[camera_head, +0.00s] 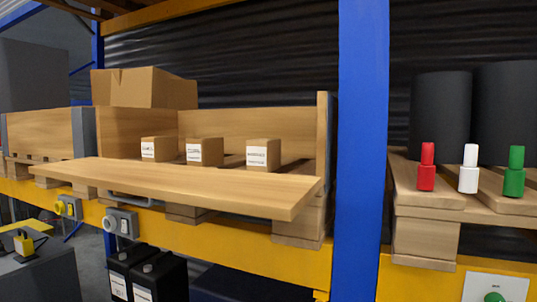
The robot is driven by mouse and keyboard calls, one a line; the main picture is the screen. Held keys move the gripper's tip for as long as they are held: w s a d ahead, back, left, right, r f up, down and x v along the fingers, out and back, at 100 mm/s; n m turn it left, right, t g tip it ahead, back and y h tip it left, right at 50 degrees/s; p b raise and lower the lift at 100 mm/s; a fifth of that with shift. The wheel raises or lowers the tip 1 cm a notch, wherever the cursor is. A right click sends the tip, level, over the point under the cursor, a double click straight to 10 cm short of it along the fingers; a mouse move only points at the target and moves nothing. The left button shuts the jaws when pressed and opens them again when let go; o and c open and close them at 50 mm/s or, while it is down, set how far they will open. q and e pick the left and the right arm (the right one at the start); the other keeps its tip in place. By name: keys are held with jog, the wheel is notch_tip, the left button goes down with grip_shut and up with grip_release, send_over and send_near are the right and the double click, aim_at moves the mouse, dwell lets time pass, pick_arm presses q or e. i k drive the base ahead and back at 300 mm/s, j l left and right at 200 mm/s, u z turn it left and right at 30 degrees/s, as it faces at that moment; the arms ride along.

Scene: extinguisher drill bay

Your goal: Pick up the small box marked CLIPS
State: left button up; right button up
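Three small brown cardboard boxes with white front labels stand apart in a row behind a wooden board (185,182). They are the left box (159,143), the middle box (205,145) and the right box (263,148). The print on the labels is too small and blurred to read surely, so I cannot tell which one is marked CLIPS. The board hides the lower edges of some boxes. Neither of my grippers is in view.
A larger carton (145,87) stands behind on the left. A blue upright post (362,150) separates the boxes from a red bottle (426,168), a white bottle (468,170) and a green bottle (514,173). A yellow beam (240,246) runs below.

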aim_at(202, 152)
jog(key=z, duration=0.45)
jog(key=l+z, duration=0.15)
jog(key=z, duration=0.7)
jog(key=l+z, duration=0.15)
jog(key=z, duration=0.75)
jog(key=i+l+z, duration=0.3)
jog(key=u, duration=3.3)
